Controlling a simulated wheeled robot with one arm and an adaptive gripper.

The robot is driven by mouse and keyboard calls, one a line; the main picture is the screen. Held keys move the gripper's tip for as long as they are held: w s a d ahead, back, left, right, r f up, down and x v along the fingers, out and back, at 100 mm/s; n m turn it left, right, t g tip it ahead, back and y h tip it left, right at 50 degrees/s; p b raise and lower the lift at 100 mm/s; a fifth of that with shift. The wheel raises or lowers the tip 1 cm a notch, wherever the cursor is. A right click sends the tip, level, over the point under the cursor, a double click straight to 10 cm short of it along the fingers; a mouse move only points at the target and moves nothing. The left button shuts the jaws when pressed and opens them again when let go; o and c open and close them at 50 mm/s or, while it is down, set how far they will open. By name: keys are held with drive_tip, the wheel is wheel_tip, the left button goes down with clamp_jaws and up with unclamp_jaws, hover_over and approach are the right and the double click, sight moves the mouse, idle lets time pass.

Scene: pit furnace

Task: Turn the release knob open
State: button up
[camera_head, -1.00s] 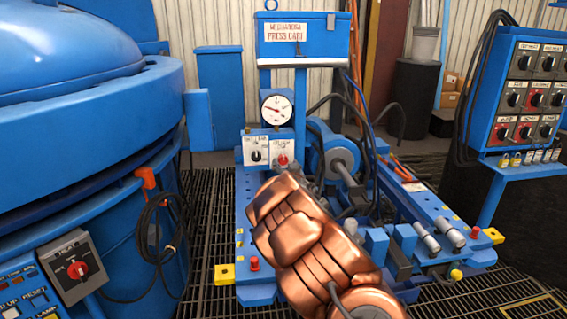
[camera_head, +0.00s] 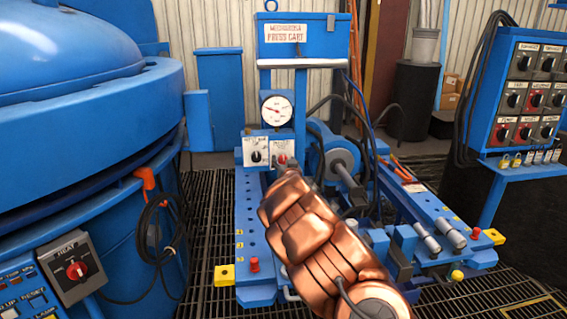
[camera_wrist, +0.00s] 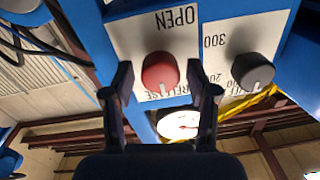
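The red release knob (camera_wrist: 160,73) sits on a white plate (camera_wrist: 125,37) marked OPEN, upside down in the wrist view. Its white mark points to the picture's bottom, away from OPEN. My gripper (camera_wrist: 163,86) is open, with one finger on each side of the knob and a visible gap to both. I cannot tell how deep the fingertips reach around it. In the head view the knob (camera_head: 282,159) shows just above the tip of my arm, and the gripper there is mostly hidden behind my copper-coloured wrist.
A black knob (camera_wrist: 253,71) on a numbered plate sits beside it. A pressure gauge (camera_head: 276,110) stands above the plates. The press cart (camera_head: 250,225) carries cylinders and hoses right of my arm. The blue furnace (camera_head: 70,130) stands left, with a grated floor between.

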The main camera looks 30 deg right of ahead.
drive_tip(key=c, duration=0.9)
